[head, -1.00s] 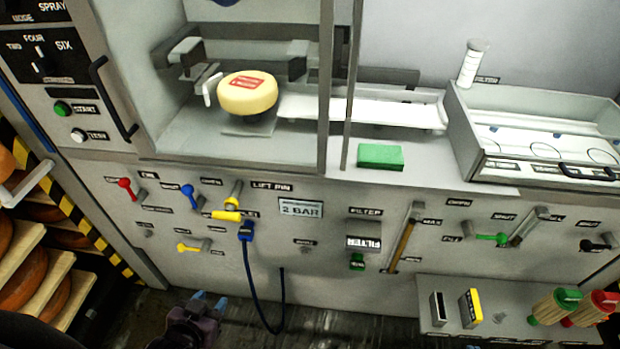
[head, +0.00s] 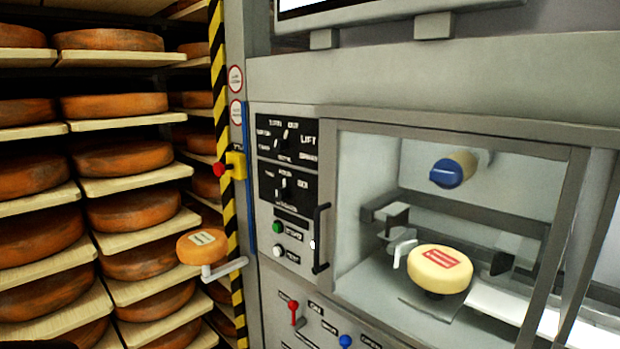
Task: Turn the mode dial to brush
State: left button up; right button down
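Two dark dial panels stand one above the other on the grey machine front. The upper panel's dial (head: 285,137) has several white labels around it, and the earlier view shows the words MODE and SPRAY at this upper panel. Its pale pointer stands roughly upright; I cannot read which label it points at. One label at its right seems to read LIFT. The lower dial (head: 284,187) has its own pointer, also roughly upright. Neither of my grippers is in view.
Green (head: 277,227) and white (head: 279,252) buttons lie below the dials. A dark vertical handle (head: 319,238) stands to their right. A yellow box with a red button (head: 236,166) and a bracket holding a cheese wheel (head: 202,246) are at the left. Cheese shelves (head: 130,186) fill the left side.

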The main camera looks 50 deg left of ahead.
aim_at(278, 145)
jog(key=u, duration=1.7)
